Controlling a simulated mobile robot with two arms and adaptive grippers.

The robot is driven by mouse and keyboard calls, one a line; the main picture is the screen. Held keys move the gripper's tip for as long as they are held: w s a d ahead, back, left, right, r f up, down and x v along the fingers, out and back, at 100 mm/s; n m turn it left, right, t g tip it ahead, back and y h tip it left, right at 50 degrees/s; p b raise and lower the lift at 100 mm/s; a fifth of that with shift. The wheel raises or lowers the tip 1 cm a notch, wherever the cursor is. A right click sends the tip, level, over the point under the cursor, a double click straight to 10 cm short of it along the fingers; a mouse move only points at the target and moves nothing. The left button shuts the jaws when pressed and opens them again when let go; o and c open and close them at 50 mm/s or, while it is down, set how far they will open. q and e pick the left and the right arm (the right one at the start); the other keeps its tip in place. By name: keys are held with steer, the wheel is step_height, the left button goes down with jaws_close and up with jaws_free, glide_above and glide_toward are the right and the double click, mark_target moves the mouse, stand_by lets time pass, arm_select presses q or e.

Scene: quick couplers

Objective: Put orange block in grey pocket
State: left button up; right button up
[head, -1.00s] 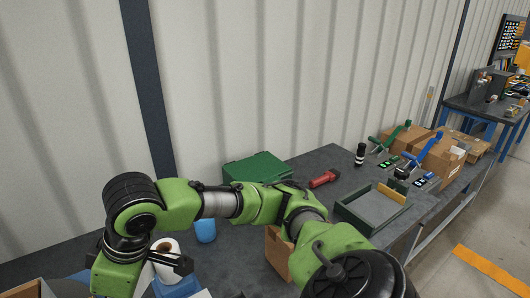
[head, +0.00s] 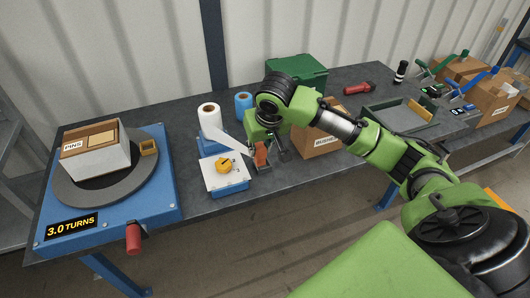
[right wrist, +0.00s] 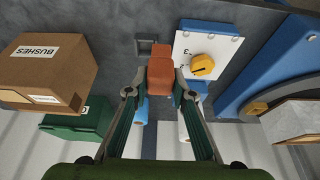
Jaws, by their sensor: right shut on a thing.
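The orange block (head: 261,155) is held in my right gripper (head: 265,153), above the dark table beside the dial panel. The right wrist view shows the orange block (right wrist: 160,72) between the two fingers of my right gripper (right wrist: 160,90), which are shut on it. A small grey open-framed pocket (right wrist: 144,47) lies on the table just beyond the block in that view. In the head view the block and gripper mostly cover that spot. The left gripper is not in view.
A white panel with a yellow knob (head: 227,165) stands close beside the gripper. A BUSHES carton (head: 316,142) is on its other side. White (head: 209,118) and blue (head: 243,105) rolls stand behind. A blue turntable base (head: 165,196) is at left.

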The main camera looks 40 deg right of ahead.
steer(key=w+d+f, duration=0.1)
steer(key=w+f, duration=0.1)
steer(key=f, duration=0.1)
steer(key=w+d+f+p, duration=0.1)
steer(key=w+d+f, duration=0.1)
steer(key=f, duration=0.1)
steer(key=w+d+f+p, duration=0.1)
steer(key=f, duration=0.2)
steer(key=shift+w+d+f, duration=0.4)
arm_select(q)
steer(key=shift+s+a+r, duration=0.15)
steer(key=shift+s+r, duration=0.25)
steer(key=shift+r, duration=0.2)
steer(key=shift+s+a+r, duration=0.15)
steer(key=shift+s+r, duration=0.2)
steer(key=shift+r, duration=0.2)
arm_select(e)
steer(key=shift+f, duration=0.2)
steer(key=o, duration=1.1)
steer(key=shift+f, duration=0.15)
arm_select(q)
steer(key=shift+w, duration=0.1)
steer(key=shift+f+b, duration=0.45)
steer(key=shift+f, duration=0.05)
arm_select(e)
steer(key=v, duration=1.2)
